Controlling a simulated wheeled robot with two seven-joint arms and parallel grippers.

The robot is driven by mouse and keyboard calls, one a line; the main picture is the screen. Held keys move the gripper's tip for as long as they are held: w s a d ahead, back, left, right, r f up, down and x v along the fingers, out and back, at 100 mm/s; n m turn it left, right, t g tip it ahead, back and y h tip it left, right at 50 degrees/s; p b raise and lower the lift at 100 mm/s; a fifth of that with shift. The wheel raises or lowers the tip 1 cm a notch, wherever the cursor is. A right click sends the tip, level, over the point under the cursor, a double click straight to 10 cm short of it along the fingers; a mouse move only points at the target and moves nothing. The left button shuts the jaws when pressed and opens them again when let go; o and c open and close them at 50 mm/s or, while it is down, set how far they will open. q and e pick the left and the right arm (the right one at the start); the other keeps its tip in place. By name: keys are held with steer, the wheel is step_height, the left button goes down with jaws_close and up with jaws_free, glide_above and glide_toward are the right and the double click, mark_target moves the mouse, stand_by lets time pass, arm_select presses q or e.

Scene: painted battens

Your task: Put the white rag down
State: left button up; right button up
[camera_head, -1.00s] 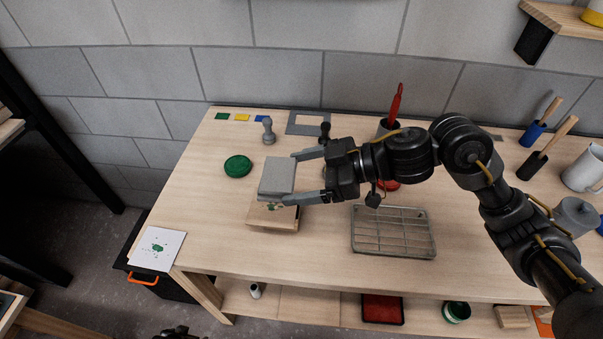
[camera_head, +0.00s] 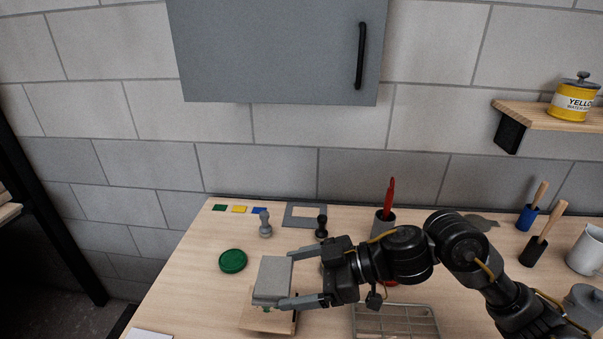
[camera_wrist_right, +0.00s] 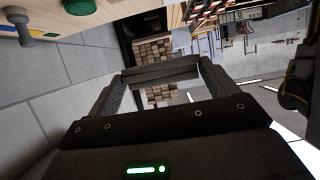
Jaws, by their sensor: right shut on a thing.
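The white rag (camera_head: 272,278) looks like a pale grey folded slab in the head view. My right gripper (camera_head: 285,277) comes from the right with one finger along the slab's far side and one along its near side, shut on it. In the right wrist view the slab's dark edge (camera_wrist_right: 160,72) spans between the fingertips. The rag is over a light wooden block (camera_head: 262,322) with a green mark partly hidden beneath it; I cannot tell whether they touch. My left gripper is in neither view.
A green round lid (camera_head: 233,261) lies left of the rag. A grey stamp (camera_head: 265,224) and a black stamp (camera_head: 322,227) stand behind. A wire rack (camera_head: 398,322) is to the right. The bench top (camera_head: 190,283) at left is bare. A grey cabinet (camera_head: 275,50) hangs above.

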steer(key=w+d+r+m+t+h, duration=0.1)
steer(key=w+d+r+m+t, duration=0.2)
steer(key=d, duration=0.7)
steer(key=s+d+f+m+t+h, duration=0.1)
steer(key=s+d+f+m+t, duration=0.1)
steer(key=d+f, duration=0.8)
steer(key=d+m+t, duration=0.1)
steer(key=d+t, duration=0.1)
steer(key=d, duration=0.1)
steer(key=shift+s+h, duration=0.3)
stand_by(0.6)
